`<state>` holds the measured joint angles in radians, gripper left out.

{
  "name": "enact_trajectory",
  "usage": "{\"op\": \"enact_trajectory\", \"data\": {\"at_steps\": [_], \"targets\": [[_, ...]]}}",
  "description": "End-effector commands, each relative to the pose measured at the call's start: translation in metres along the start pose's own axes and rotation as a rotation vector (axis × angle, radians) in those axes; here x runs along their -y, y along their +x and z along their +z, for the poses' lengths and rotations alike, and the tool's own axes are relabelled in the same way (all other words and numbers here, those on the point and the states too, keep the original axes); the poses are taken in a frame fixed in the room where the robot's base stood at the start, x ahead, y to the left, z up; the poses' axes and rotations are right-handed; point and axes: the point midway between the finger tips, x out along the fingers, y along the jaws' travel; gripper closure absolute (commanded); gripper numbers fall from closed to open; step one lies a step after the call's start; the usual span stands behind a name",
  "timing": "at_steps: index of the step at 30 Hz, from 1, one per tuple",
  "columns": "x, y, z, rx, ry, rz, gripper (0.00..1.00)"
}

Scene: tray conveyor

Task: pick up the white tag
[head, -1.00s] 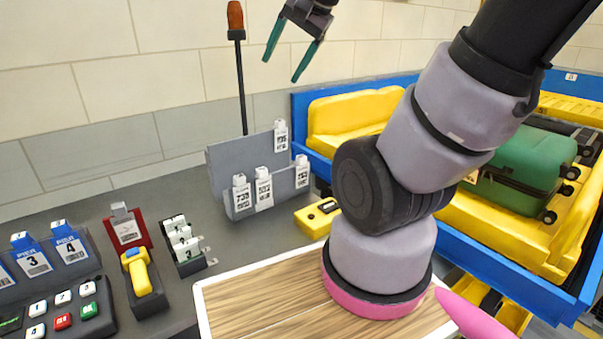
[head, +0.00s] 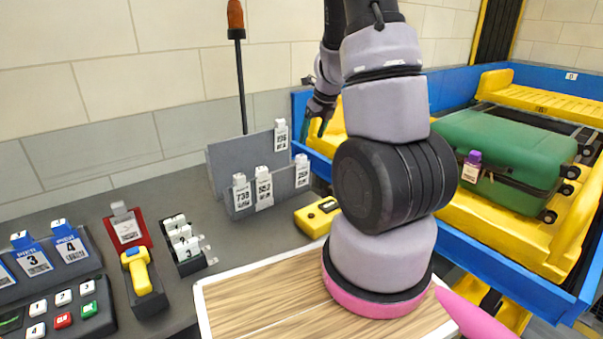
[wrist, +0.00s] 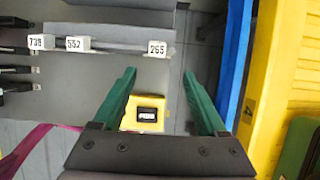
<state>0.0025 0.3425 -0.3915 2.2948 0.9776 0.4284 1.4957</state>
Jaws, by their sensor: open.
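Several white tags stand in the grey rack (head: 222,165). They read about 738 (head: 241,196), 552 (head: 263,188) and 265 or similar (head: 301,172) along the front, with another (head: 281,137) higher at the back. In the wrist view the front tags show as 738 (wrist: 41,42), 552 (wrist: 78,44) and 265 (wrist: 157,49). A tag with a purple top (head: 472,166) hangs on the green suitcase.
A yellow device (head: 317,216) lies right of the rack. The blue-edged conveyor (head: 510,247) carries the green suitcase (head: 510,155) in a yellow tray. A screwdriver-like rod (head: 241,80) rises behind the rack. A keypad (head: 62,312) and yellow-handled tool (head: 138,272) are at left.

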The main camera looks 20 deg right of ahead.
Motion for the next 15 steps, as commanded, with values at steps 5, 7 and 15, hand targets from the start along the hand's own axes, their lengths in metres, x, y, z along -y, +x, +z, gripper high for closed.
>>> {"op": "enact_trajectory", "data": {"at_steps": [5, 7, 15], "targets": [[0.000, 0.028, -0.001, -0.003, 0.001, 0.002, 0.25], [0.000, 0.035, -0.001, -0.002, 0.001, 0.002, 0.25], [-0.004, 0.059, 0.004, -0.003, -0.003, 0.004, 0.25]]}}
